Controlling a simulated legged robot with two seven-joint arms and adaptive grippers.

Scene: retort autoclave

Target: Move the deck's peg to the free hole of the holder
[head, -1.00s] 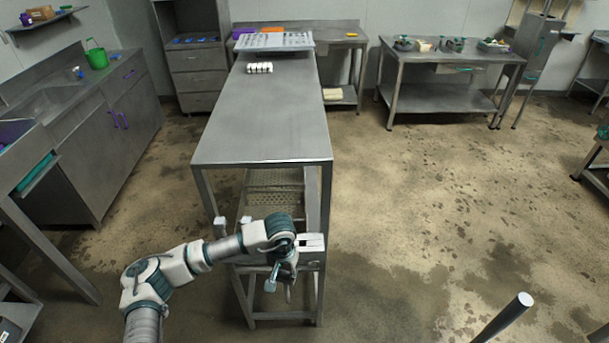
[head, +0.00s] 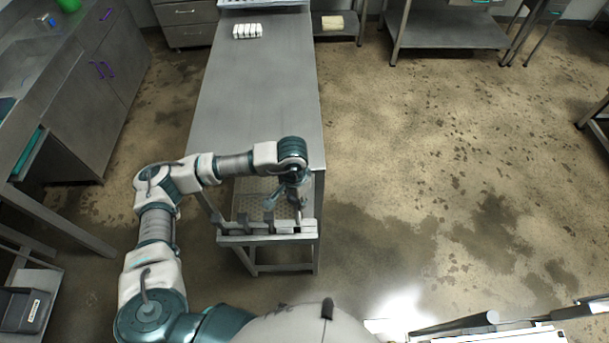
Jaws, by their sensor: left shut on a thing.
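The holder (head: 262,239) is a pale bar at the front end of the steel table, below its top. Several dark upright pieces that look like pegs stand along it, one at the left (head: 223,228) and one near the middle (head: 271,224). My left gripper (head: 298,208) points down over the right end of the holder. It is shut on a thin piece, apparently the peg (head: 298,219), mostly hidden by the fingers. Its lower end is at the holder's top; I cannot tell whether it sits in a hole. My right gripper is not in view.
The steel table (head: 262,100) stretches away behind the holder, mostly bare, with white cylinders (head: 247,31) at its far end. A sink cabinet (head: 85,90) stands at the left. The floor to the right is clear. A dark bar (head: 455,326) lies low at the right.

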